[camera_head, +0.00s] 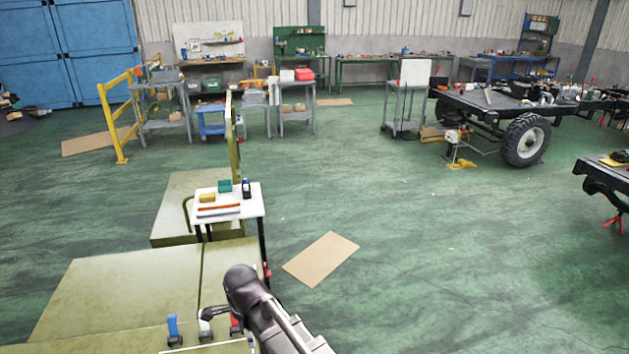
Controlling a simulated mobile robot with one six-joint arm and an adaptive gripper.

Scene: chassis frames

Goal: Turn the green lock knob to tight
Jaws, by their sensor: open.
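I cannot make out a green lock knob in the head view. A blue upright handle (173,329), a pale lever (205,324) and a red handle (236,323) stand side by side at the bottom edge, on the near end of an olive-green metal platform (120,290). My arm rises from the bottom edge just right of them and covers part of that area. No gripper fingers can be seen.
A cardboard sheet (320,258) lies on the floor. A wheeled chassis (500,105) stands at right.

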